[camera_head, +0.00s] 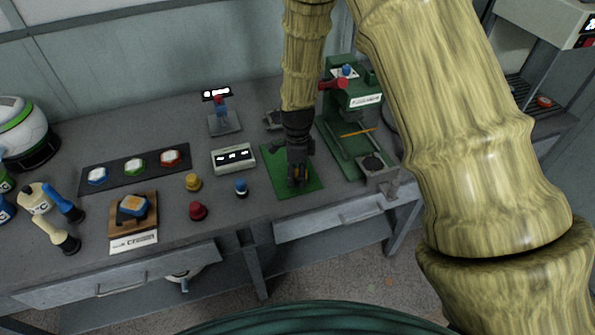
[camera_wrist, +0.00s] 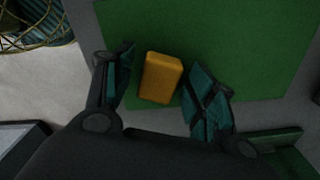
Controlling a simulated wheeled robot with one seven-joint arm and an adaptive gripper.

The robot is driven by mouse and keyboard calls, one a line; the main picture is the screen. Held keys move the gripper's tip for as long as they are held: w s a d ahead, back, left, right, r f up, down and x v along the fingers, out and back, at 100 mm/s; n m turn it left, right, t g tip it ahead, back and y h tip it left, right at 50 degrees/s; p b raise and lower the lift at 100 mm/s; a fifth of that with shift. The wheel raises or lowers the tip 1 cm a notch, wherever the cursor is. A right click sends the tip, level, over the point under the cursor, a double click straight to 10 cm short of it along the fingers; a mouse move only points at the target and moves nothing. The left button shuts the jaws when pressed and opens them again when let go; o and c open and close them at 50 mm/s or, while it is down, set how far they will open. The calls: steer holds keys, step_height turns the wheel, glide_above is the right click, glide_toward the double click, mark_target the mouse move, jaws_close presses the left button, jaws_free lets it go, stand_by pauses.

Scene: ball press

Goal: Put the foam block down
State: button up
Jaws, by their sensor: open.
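The foam block (camera_wrist: 160,78) is a yellow-orange block. In the wrist view it lies on a green mat (camera_wrist: 225,40), between my gripper's (camera_wrist: 165,88) two open fingers, with a gap on each side. In the head view my gripper (camera_head: 297,178) points down over the green mat (camera_head: 310,187) in the middle of the table. The block is mostly hidden behind the gripper there, with only a small bit of orange showing near the fingertips.
A green press (camera_head: 350,95) stands right of the mat. A grey box with a display (camera_head: 233,158) is on the left. Yellow (camera_head: 193,182), red (camera_head: 198,211) and blue (camera_head: 241,187) knobs stand nearby. A wooden stand (camera_head: 121,222) is at front left.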

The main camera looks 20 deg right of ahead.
mark_target(297, 173)
step_height(297, 173, up, 12)
steer(key=b, duration=0.2)
steer(key=shift+r, duration=0.15)
stand_by(0.5)
stand_by(0.4)
